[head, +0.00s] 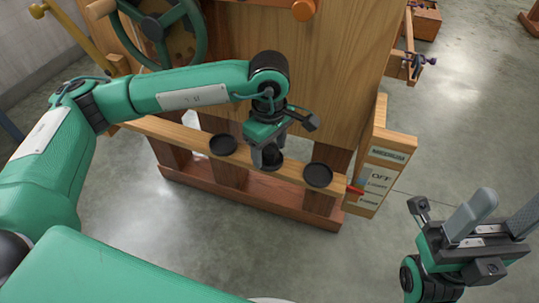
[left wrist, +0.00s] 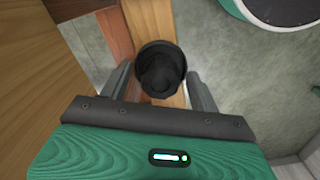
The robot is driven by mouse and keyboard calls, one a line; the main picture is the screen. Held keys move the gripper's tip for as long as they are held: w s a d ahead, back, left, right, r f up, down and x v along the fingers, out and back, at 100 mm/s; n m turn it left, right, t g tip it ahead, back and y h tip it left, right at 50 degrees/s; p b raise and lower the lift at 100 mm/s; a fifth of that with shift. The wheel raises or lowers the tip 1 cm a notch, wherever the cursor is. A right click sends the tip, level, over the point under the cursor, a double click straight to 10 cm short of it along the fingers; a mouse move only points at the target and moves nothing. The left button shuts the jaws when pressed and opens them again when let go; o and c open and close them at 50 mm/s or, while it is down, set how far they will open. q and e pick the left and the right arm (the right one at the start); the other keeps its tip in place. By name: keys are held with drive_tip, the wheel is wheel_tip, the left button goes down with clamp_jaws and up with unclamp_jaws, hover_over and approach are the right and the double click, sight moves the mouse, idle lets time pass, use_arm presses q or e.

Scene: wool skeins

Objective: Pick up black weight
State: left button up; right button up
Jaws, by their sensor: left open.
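Three black weights stand in a row on a narrow wooden shelf (head: 190,137): a left one (head: 223,145), a middle one (head: 272,163) and a right one (head: 318,175). My left gripper (head: 267,156) points down at the middle weight and partly hides it. In the left wrist view a round black weight with a raised knob (left wrist: 160,70) sits between the two fingers of my left gripper (left wrist: 159,95). The fingers are open, with gaps on both sides of the weight. My right gripper (head: 497,212) is open and empty, off to the right above the floor.
A tall wooden panel (head: 325,60) rises right behind the shelf. A green handwheel (head: 160,30) is at the upper left. A wooden box with a labelled panel and a red pointer (head: 384,172) stands at the shelf's right end. Grey floor (head: 150,235) lies clear in front.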

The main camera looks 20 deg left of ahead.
use_arm(q)
drive_tip(key=shift+r, duration=0.1)
drive_tip(key=shift+c, duration=0.4)
drive_tip(key=c, duration=1.3)
